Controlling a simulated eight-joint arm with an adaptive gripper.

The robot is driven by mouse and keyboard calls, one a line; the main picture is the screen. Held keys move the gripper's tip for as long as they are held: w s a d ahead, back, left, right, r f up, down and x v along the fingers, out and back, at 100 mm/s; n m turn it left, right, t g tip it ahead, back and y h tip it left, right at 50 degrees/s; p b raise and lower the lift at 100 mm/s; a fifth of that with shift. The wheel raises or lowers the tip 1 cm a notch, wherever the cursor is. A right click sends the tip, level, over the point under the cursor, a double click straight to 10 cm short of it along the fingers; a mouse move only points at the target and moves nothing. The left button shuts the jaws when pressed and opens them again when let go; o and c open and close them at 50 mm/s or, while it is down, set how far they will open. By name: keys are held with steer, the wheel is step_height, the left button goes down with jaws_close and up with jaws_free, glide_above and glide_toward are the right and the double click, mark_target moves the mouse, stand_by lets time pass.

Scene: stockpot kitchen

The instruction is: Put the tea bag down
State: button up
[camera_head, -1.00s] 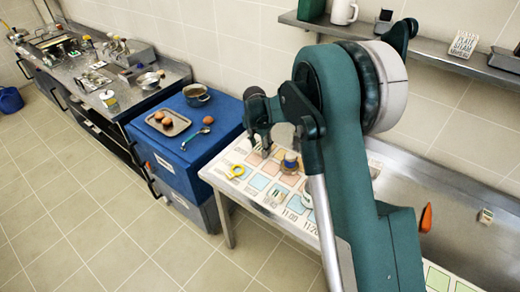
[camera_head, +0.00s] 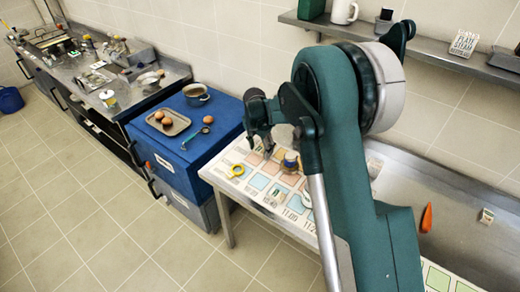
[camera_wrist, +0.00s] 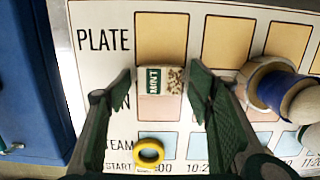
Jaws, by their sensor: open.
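The tea bag, a small white packet with a green MINT label (camera_wrist: 158,80), shows in the wrist view. It appears to lie flat on the printed board (camera_wrist: 97,75), across the lower edge of an orange square and the top of a pink one. My gripper (camera_wrist: 160,92) is open, with one finger on each side of the packet and a gap on both sides. In the head view, my gripper (camera_head: 283,135) hangs over the far left part of the board. I cannot make out the packet there.
A yellow ring (camera_wrist: 149,151) lies below the packet on the board. A blue and white spool-like object (camera_wrist: 277,88) stands close to the right finger. The blue cabinet (camera_head: 190,165), left of the board, holds a pot (camera_head: 196,95), a tray with eggs (camera_head: 178,126) and a spoon.

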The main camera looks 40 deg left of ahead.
mark_target(259, 152)
steer(key=shift+r, duration=0.2)
step_height(259, 152, up, 12)
steer(key=s, duration=0.1)
steer(key=shift+s, duration=0.2)
stand_by(0.3)
steer(key=shift+f, duration=0.1)
stand_by(0.4)
steer(key=shift+d, duration=0.1)
stand_by(0.3)
